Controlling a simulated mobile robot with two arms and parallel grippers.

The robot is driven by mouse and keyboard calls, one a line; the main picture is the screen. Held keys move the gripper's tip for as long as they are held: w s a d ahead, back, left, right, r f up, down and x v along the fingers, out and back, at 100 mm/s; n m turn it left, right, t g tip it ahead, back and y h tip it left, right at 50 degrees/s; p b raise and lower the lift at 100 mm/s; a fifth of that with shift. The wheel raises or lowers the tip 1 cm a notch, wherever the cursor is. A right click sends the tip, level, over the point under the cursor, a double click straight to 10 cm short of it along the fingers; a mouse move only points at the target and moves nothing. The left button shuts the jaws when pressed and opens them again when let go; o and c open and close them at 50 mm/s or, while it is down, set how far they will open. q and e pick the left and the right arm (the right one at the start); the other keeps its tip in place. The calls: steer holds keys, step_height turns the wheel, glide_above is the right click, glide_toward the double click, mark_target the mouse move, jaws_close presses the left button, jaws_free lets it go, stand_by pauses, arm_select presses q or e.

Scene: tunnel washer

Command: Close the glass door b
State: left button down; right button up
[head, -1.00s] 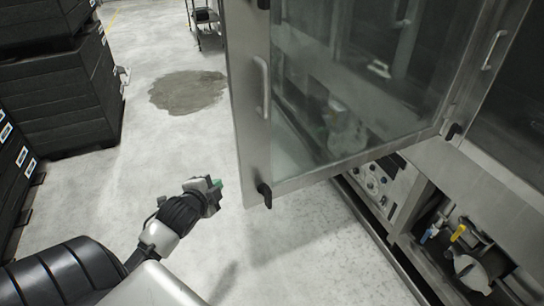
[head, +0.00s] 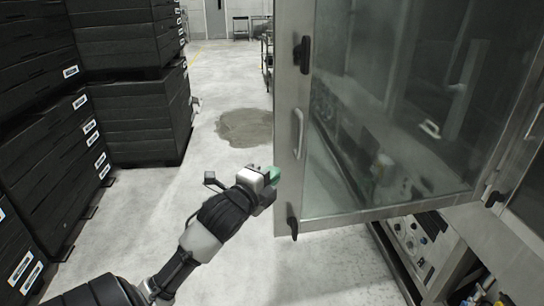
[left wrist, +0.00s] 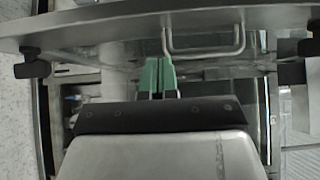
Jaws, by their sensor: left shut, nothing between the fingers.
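The glass door (head: 390,110) stands open at the right of the head view, swung out from the steel machine. It has a steel frame, a pale bar handle (head: 298,133), and black latches at the upper and lower corners of its free edge. My left gripper (head: 273,175) is shut and empty, its green fingertips close beside the free edge below the handle; contact cannot be told. The left wrist view shows the shut green fingers (left wrist: 158,76) pointing toward the door frame (left wrist: 100,20), with the handle (left wrist: 205,52) just right of them. My right gripper is out of view.
Stacked black crates (head: 125,85) stand at the left. A damp patch (head: 245,127) lies on the open pale floor beyond the gripper, with a cart (head: 267,55) farther back. The machine's lower compartment (head: 420,240) with fittings shows under the door.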

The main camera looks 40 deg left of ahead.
mark_target(279, 156)
arm_select(q)
steer(key=w+a+p, duration=0.1)
steer(key=w, duration=0.1)
steer(key=w+a+p, duration=0.1)
steer(key=a, duration=0.1)
steer(key=shift+w+r, duration=0.1)
steer(key=shift+w, duration=0.3)
steer(key=shift+w+a, duration=0.15)
steer(key=shift+a, duration=0.15)
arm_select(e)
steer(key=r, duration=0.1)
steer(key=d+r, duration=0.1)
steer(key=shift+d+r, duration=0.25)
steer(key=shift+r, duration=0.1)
arm_select(q)
steer(key=shift+d, duration=0.15)
steer(key=shift+w, duration=0.1)
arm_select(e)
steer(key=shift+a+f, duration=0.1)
